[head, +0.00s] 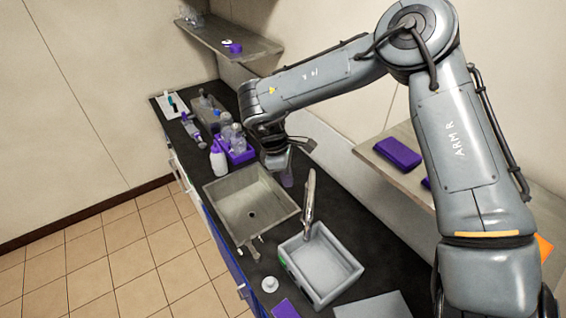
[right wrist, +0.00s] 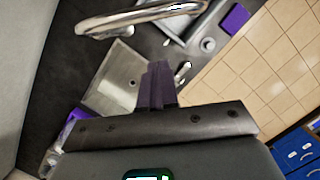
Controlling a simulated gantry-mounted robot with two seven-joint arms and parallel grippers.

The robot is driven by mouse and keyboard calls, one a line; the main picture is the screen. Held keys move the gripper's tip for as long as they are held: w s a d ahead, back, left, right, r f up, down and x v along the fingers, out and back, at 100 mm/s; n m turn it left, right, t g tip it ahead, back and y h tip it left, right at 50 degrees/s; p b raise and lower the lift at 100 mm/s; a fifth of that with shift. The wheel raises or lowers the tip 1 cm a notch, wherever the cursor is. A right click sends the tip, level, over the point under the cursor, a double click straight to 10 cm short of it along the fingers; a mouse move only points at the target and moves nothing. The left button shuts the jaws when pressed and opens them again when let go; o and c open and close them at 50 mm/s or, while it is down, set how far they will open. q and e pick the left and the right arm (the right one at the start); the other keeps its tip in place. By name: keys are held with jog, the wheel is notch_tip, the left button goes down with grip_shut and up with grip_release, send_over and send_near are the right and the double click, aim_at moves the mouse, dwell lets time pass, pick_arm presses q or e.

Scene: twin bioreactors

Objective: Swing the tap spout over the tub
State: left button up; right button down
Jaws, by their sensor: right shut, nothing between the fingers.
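The metal tap (head: 309,205) rises between the sink and the grey tub (head: 348,264). In the head view its spout looks nearly end-on, so I cannot tell exactly where its outlet hangs. In the right wrist view the curved tap spout (right wrist: 140,17) crosses the top left, beyond my fingers, with a gap between. My right gripper (head: 286,177) is shut and empty, above the counter by the sink's far right corner. Its purple fingers (right wrist: 158,75) are together in the right wrist view. The tub is partly cut off at that view's top edge. My left gripper is not in view.
The sink (head: 232,188) is left of the tap. A purple rack with bottles (head: 240,152) and a white bottle (head: 218,160) stand behind it. A small round white item (head: 270,284) is beside the tub. A shelf (head: 383,167) holds purple boxes at right.

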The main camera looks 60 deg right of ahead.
aim_at(310, 201)
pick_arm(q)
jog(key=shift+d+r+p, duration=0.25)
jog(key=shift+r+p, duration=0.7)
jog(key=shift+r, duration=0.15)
pick_arm(e)
jog(key=shift+s+d+f, duration=0.3)
jog(key=shift+s+f, duration=0.25)
jog(key=shift+s, duration=0.1)
jog(key=shift+s+d+f, duration=0.35)
jog(key=shift+s+f, duration=0.2)
jog(key=shift+s, duration=0.1)
jog(key=shift+s+d+f, duration=0.3)
jog(key=shift+s+f, duration=0.25)
jog(key=shift+s, duration=0.1)
